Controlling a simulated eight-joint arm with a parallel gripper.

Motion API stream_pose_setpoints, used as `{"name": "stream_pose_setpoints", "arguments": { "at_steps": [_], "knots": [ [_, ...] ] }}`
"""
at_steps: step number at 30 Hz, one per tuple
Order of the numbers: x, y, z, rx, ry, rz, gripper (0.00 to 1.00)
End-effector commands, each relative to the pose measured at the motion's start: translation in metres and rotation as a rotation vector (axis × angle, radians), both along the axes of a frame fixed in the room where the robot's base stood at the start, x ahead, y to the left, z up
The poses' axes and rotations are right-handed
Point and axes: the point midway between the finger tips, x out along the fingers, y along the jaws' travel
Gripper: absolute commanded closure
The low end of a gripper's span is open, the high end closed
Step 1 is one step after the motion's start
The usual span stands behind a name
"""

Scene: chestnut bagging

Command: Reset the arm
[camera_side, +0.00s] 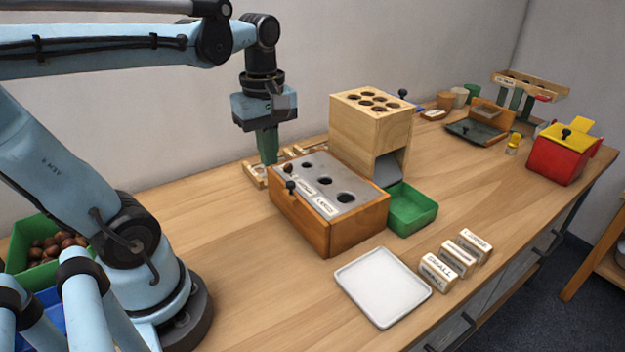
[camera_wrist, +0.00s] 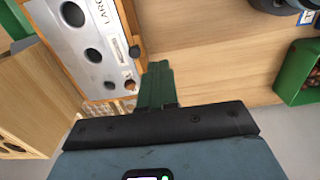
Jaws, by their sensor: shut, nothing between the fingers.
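My gripper (camera_side: 268,160) hangs pointing down in the side view, with its green fingers together and empty. It is just behind the left end of the wooden sorting box (camera_side: 300,222), close to a low wooden rack (camera_side: 255,176). In the wrist view my gripper (camera_wrist: 158,68) shows its green fingers closed beside the edge of the sorting box (camera_wrist: 130,25). The box has a grey top with several round holes and a "LARGE" label. A brown chestnut (camera_side: 288,168) sits at its back left corner. Whether the fingers touch the box or rack is unclear.
A tall wooden block with holes (camera_side: 372,128) stands behind a green tray (camera_side: 412,210). A white tray (camera_side: 382,287) and labelled blocks (camera_side: 455,258) lie in front. A green bin of chestnuts (camera_side: 45,250) is at left. A red box (camera_side: 562,155) stands far right.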

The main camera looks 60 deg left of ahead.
Motion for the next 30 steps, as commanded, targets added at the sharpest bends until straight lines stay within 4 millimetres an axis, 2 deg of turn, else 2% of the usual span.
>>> {"name": "stream_pose_setpoints", "arguments": {
  "at_steps": [12, 16, 20, 27, 30],
  "knots": [
    [0.0, 0.0, 0.006, 0.0, -0.001, -0.004, 1.0],
    [0.002, -0.005, 0.001, 0.012, -0.037, -0.1, 1.0],
    [0.01, -0.018, -0.009, 0.058, -0.136, -0.37, 1.0],
    [0.028, -0.05, -0.028, 0.251, -0.356, -1.034, 1.0],
    [0.033, -0.062, -0.033, 0.344, -0.419, -1.25, 1.0]
  ]
}}
